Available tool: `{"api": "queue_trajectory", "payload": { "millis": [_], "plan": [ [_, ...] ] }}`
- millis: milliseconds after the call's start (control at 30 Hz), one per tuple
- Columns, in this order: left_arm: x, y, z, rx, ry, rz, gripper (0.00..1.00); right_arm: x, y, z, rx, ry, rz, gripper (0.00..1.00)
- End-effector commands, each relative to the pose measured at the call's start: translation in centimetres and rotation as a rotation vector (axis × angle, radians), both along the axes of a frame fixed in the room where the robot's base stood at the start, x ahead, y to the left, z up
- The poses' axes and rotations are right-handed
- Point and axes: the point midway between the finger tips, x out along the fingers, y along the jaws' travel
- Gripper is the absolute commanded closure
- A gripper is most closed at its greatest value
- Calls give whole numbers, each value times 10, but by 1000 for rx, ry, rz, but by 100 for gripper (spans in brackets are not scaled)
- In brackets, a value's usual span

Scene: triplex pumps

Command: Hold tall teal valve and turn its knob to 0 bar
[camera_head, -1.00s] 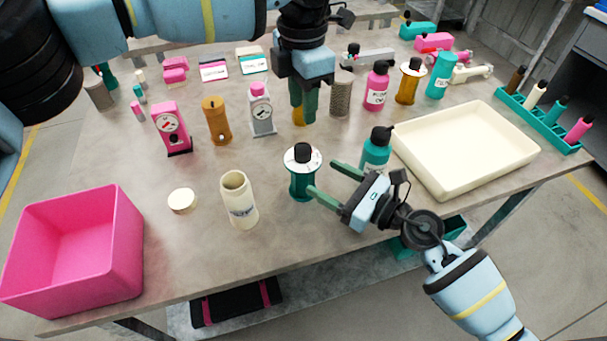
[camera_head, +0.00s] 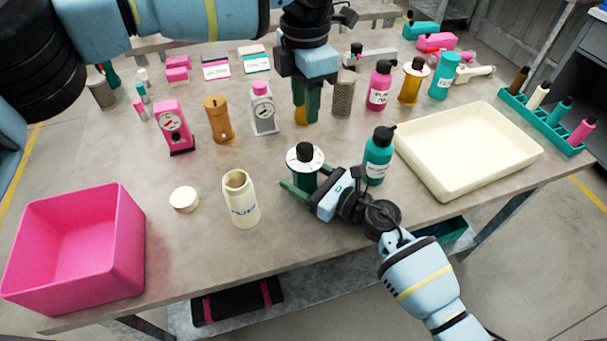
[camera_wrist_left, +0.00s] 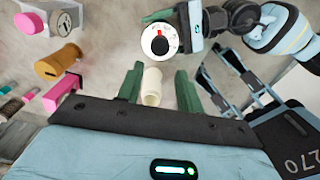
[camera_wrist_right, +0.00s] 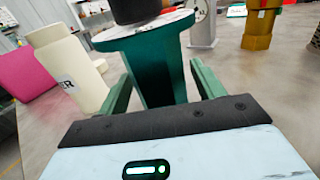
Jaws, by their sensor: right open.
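The tall teal valve (camera_head: 306,176) stands upright on the table, with a white dial and black knob (camera_head: 304,152) on top. In the left wrist view its dial (camera_wrist_left: 168,48) shows from above, with a red mark on the knob; the scale is too small to read. My right gripper (camera_head: 308,184) is open low around the valve. In the right wrist view the teal body (camera_wrist_right: 160,72) stands between the fingers, with gaps visible. My left gripper (camera_head: 306,108) is open and empty, pointing down over the table behind the valve.
A cream bottle (camera_head: 241,200) and a round lid (camera_head: 184,198) stand left of the valve. A teal bottle (camera_head: 378,158) is close on its right, beside a cream tray (camera_head: 460,188). A pink bin (camera_head: 110,270) is at the front left. Grey (camera_head: 264,115) and pink (camera_head: 174,128) gauges stand behind.

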Motion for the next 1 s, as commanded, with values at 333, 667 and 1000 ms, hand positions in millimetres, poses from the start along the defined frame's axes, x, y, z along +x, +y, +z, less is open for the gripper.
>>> {"api": "queue_trajectory", "payload": {
  "millis": [333, 667, 1000],
  "plan": [
    [0, 0, 0, 0, 0, 0, 64, 0, 0, 0, 0, 0, 0, 52],
    [0, 0, 0, 0, 0, 0, 62, 0, 0, 0, 0, 0, 0, 93],
    [-1, -1, 2, -2, 1, 202, 46, 0, 0, 0, 0, 0, 0, 93]
  ]
}}
